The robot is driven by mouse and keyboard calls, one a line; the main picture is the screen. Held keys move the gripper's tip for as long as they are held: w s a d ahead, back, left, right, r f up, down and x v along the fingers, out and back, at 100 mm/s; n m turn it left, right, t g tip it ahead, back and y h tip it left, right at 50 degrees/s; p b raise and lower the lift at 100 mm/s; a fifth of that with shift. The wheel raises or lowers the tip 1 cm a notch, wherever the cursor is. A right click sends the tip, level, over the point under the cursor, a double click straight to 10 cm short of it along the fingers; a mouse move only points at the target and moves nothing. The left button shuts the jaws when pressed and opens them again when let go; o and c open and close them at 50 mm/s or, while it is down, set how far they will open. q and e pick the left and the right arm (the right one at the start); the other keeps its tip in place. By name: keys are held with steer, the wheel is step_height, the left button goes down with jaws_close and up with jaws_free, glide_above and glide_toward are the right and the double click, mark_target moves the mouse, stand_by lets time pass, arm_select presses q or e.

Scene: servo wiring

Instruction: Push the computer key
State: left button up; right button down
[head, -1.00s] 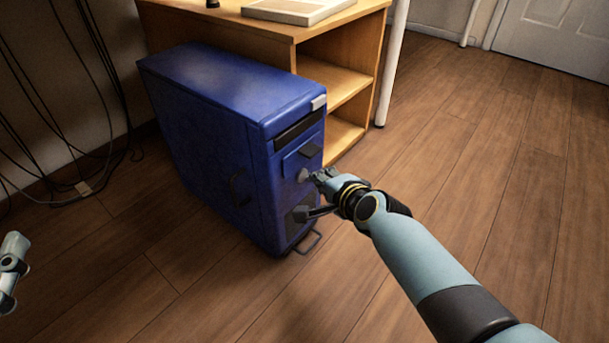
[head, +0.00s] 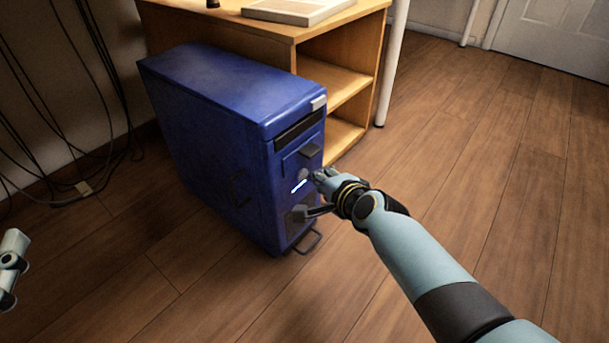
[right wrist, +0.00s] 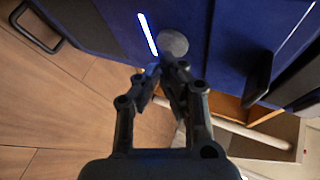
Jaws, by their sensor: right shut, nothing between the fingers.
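The blue computer case (head: 215,150) stands upright on the floor. On its front panel is a round grey key (head: 302,174); it also shows in the right wrist view (right wrist: 173,43). A white light strip (head: 299,186) glows beside the key, and it also shows in the right wrist view (right wrist: 148,34). My right gripper (head: 318,175) is shut and empty, with its fingertips right at the key. In the right wrist view the fingertips (right wrist: 168,68) overlap the key's lower edge; I cannot tell whether they touch it. My left gripper is not in view, only part of my left arm.
A wooden desk (head: 345,30) with shelves stands behind the case, with a flat box (head: 297,10) on top. A dark handle (head: 311,150) and a lower metal loop (head: 309,242) stick out from the case front. Black cables hang at the left. The floor at right is clear.

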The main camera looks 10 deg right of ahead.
steer(key=shift+s+d, duration=0.15)
steer(key=shift+s+d, duration=0.9)
steer(key=shift+s, duration=0.3)
steer(key=shift+s+d, duration=0.9)
steer(key=shift+s, duration=0.25)
